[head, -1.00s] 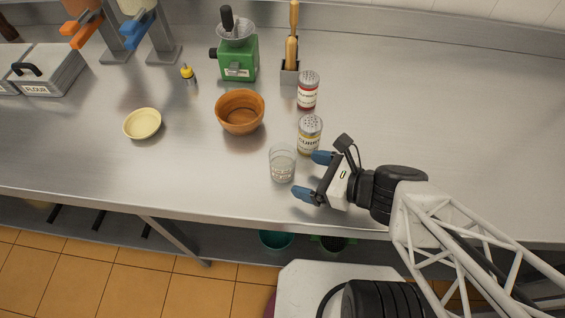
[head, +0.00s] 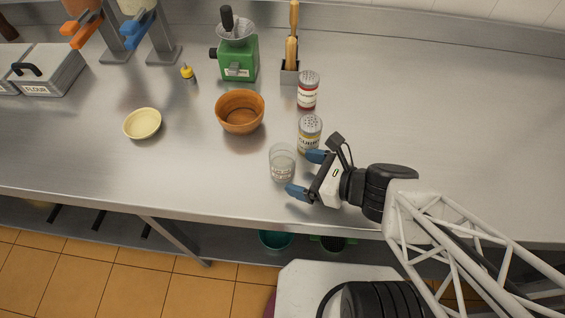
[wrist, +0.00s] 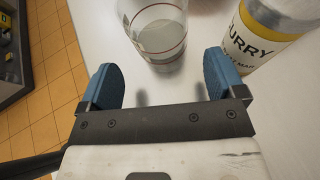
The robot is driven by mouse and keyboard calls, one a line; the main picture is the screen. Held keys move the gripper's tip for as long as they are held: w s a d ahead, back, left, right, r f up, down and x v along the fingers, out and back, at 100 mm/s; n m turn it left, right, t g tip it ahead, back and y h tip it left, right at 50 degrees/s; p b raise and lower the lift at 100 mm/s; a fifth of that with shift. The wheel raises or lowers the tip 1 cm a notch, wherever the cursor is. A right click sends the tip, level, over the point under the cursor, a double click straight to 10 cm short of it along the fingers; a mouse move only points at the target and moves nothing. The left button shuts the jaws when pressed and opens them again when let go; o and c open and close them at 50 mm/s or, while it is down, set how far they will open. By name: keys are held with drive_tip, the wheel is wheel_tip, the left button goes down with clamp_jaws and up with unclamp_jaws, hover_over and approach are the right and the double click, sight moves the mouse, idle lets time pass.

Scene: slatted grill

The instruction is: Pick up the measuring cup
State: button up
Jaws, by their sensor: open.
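The measuring cup (head: 282,163) is a small clear glass with markings, standing upright on the metal counter near its front edge. It also shows in the wrist view (wrist: 158,40), just ahead of the fingertips, with its top cut off by the frame. My gripper (head: 306,173) is open and empty, its two blue fingers just right of the cup in the head view. In the wrist view my gripper (wrist: 165,78) has a finger on either side of the line to the cup. The cup appears to be just beyond the fingers; exact contact cannot be told.
A curry shaker (head: 310,135) stands close behind the cup and beside one finger; it also shows in the wrist view (wrist: 262,35). A red-labelled shaker (head: 308,90), a brown bowl (head: 240,112) and a cream bowl (head: 142,124) stand farther off. The counter (head: 210,180) left of the cup is clear.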

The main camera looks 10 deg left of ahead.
sight(294, 170)
drive_tip(key=shift+x, duration=2.15)
drive_tip(key=shift+w, duration=0.1)
drive_tip(key=shift+c, duration=0.5)
drive_tip(key=c, duration=0.9)
